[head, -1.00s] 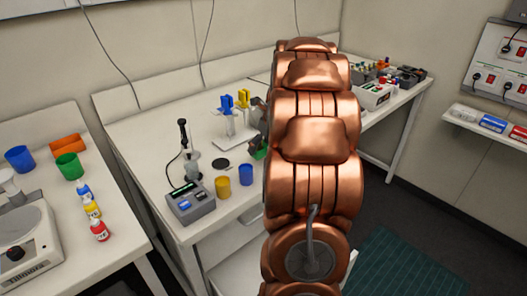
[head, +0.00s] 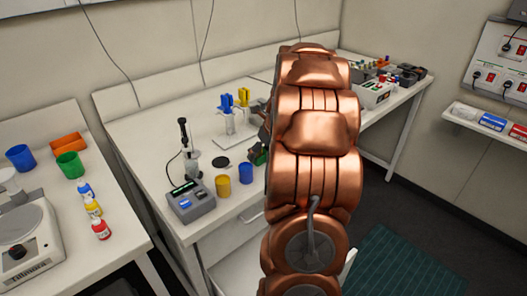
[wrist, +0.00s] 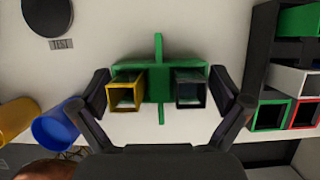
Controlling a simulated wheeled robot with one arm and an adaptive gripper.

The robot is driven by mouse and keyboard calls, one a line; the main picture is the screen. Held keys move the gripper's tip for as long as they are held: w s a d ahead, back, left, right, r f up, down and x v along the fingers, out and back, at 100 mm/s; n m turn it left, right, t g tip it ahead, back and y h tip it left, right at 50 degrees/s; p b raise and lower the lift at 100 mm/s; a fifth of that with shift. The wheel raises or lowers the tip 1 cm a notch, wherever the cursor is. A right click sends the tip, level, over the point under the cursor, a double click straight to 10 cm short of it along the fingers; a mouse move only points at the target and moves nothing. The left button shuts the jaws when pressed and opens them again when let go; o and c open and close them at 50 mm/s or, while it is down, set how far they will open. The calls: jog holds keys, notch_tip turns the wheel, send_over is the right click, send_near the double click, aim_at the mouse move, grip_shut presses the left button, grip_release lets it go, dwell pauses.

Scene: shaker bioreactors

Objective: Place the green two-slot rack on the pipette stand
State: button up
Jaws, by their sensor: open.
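The green two-slot rack (wrist: 160,84) is in the middle of the wrist view, with a yellow-rimmed square slot at left and a dark-rimmed one at right. A thin green bar crosses its middle. My gripper (wrist: 160,90) is open, with one finger outside each end of the rack and small gaps. In the head view a bit of the green rack (head: 259,157) shows beside my arm, which hides most of it and the gripper. A stand with a white base (head: 232,141) and blue and yellow tops, seemingly the pipette stand, is behind it to the left.
A blue cup (wrist: 56,128) and a yellow cup (wrist: 17,119) lie left of the gripper in the wrist view. A dark rack (wrist: 258,75) with coloured square slots is close to the right finger. A grey meter (head: 191,202) stands at the bench's front left.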

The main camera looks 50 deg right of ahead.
jog(key=b+v, duration=0.2)
jog(key=v, duration=1)
jog(key=s+a+f+n+g+y, duration=0.1)
jog(key=s+a+n+g, duration=0.1)
jog(key=a+n, duration=0.9)
jog(key=s+a+f+n+g+y, duration=0.1)
jog(key=s+a+f+n, duration=0.15)
jog(key=a+n, duration=0.85)
jog(key=s+a+f+n+g, duration=0.1)
jog(key=s+a+f+n, duration=0.1)
jog(key=s+a+n, duration=0.5)
jog(key=s+a+f+n+g+h, duration=0.1)
jog(key=s+a+f+n+g, duration=0.1)
jog(key=s+a+n, duration=0.6)
jog(key=s+a+f, duration=0.1)
jog(key=s, duration=0.2)
jog(key=shift+h, duration=0.3)
jog(key=shift+a+r, duration=0.1)
jog(key=shift+a, duration=0.05)
